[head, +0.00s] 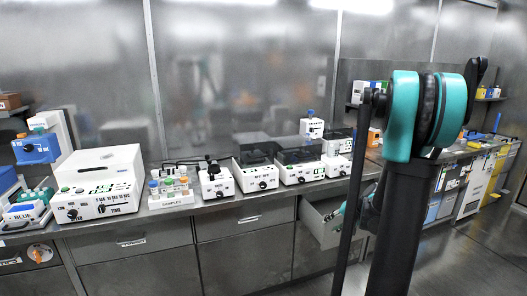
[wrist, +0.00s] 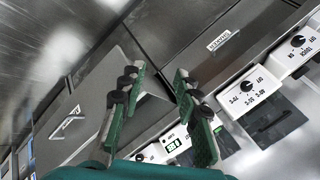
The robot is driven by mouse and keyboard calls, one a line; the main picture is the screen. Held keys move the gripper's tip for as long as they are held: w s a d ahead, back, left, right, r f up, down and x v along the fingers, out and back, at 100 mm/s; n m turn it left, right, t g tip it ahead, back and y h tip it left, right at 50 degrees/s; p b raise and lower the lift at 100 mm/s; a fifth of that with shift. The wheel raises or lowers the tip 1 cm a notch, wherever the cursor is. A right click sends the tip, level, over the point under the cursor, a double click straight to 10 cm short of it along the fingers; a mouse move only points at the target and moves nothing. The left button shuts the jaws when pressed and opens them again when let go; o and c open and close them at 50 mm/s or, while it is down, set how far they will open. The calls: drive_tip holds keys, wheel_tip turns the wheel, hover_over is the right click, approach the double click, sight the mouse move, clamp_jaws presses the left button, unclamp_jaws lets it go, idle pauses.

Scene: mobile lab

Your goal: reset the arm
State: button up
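My arm rises from its dark column at the right of the head view, with a teal joint at the top. My gripper shows in the wrist view (wrist: 160,78), its two green-padded fingers spread apart with nothing between them. Grey cabinet fronts (wrist: 185,25) show beyond the fingertips. In the head view the gripper is mostly hidden behind the column; small teal parts show near the open drawer (head: 312,226), and I cannot tell whether they touch it.
A steel counter (head: 215,207) runs along the wall. It bears a white timer box (head: 98,180), a sample rack (head: 169,188) and several white devices with knobs, one with a dark lid (head: 299,155). The open drawer juts out close to my arm. Floor shows at the lower right (head: 470,260).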

drive_tip(key=s+a+n+g+h, duration=0.1)
drive_tip(key=s+a+n+h, duration=0.1)
drive_tip(key=s, duration=1)
drive_tip(key=s+a+f+n+g+h, duration=0.1)
drive_tip(key=s+a+n, duration=0.3)
drive_tip(key=s, duration=0.8)
drive_tip(key=shift+s+a+f+h, duration=0.2)
drive_tip(key=shift+a+h, duration=0.5)
drive_tip(key=shift+a, duration=0.05)
